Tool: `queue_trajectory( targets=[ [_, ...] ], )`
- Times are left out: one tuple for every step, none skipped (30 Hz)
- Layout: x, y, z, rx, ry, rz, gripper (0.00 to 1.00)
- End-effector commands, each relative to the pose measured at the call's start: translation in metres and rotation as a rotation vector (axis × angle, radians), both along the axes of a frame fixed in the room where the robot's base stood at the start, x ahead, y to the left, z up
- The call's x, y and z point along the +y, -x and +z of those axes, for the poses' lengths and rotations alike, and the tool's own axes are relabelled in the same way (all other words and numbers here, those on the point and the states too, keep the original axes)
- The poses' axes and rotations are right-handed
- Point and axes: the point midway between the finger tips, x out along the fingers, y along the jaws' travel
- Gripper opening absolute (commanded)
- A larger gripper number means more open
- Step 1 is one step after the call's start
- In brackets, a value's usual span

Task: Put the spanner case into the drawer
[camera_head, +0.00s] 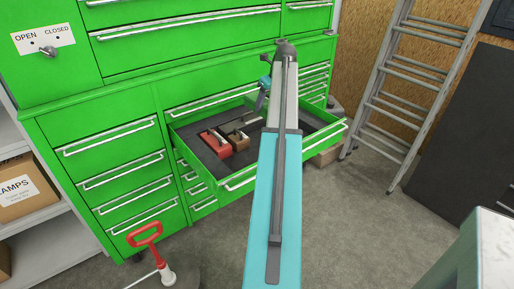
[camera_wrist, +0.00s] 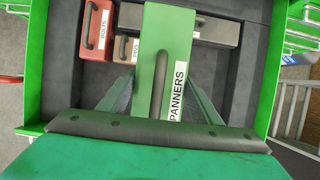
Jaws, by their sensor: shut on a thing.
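The spanner case is a green box (camera_wrist: 168,28) with a dark handle and a white label reading "PANNERS" in the wrist view. My gripper (camera_wrist: 158,88) is shut on it, with a finger on each side of the case. The case is over the open drawer (camera_wrist: 50,50); I cannot tell how high above its floor. In the head view the drawer (camera_head: 238,178) is pulled out from the green cabinet, and my arm hides the case and part of the drawer.
Inside the drawer are a red case (camera_wrist: 97,30) labelled BOLTS, a small brown case (camera_wrist: 126,48) and a long grey case (camera_wrist: 215,27). Dark floor shows on the drawer's right. A ladder (camera_head: 405,80) stands right of the cabinet; a red-handled object (camera_head: 146,236) stands front left.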

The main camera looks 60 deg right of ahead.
Motion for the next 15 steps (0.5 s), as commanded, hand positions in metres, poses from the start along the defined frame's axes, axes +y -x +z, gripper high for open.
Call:
queue_trajectory(
  targets=[
    [0.0002,-0.0005,0.0001,-0.001,0.001,0.001,0.22],
    [0.0003,-0.0007,0.0002,-0.001,0.001,0.001,0.22],
    [0.0005,-0.0010,0.0005,-0.001,0.001,0.001,0.22],
    [0.0007,-0.0011,0.0007,-0.001,0.001,0.002,0.22],
    [0.0007,-0.0013,0.0008,-0.001,0.001,0.002,0.22],
    [0.0009,-0.0014,0.0009,-0.001,0.001,0.002,0.22],
    [0.0009,-0.0016,0.0008,-0.001,0.001,0.002,0.22],
    [0.0011,-0.0016,0.0008,-0.001,0.001,0.002,0.22],
    [0.0012,-0.0018,0.0008,-0.001,0.001,0.002,0.22],
    [0.0012,-0.0018,0.0007,-0.001,0.001,0.002,0.22],
    [0.0013,-0.0018,0.0003,-0.001,0.001,0.002,0.22],
    [0.0014,-0.0019,-0.0006,-0.001,0.001,0.003,0.22],
    [0.0015,-0.0018,-0.0018,-0.001,0.001,0.003,0.22],
    [0.0016,-0.0020,-0.0032,-0.001,0.001,0.003,0.22],
    [0.0018,-0.0019,-0.0060,-0.001,0.001,0.003,0.22]
  ],
)
